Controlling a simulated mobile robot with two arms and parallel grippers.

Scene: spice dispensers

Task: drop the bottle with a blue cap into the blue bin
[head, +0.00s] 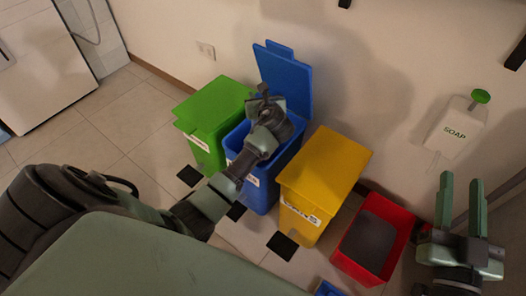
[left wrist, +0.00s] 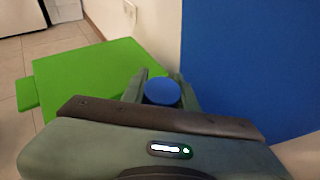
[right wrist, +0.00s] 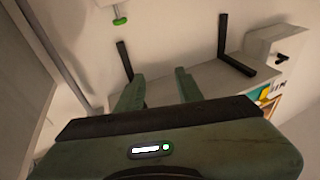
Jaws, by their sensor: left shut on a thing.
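The blue bin (head: 253,196) stands between the green and yellow bins, with its blue lid (head: 285,80) raised against the wall. My left gripper (head: 265,103) is above the bin's opening, in front of the raised lid. In the left wrist view it is shut on the bottle, whose round blue cap (left wrist: 162,91) shows between the fingers. The bottle's body is hidden by the gripper there, and I cannot make the bottle out in the head view. My right gripper (head: 460,205) is open and empty at the right, above and beside the red bin.
The green bin (head: 215,112) and yellow bin (head: 325,170) flank the blue bin with lids closed. The red bin (head: 345,245) is open. A soap dispenser (head: 455,130) hangs on the wall. Dark pedals lie before the bins. Floor at the left is clear.

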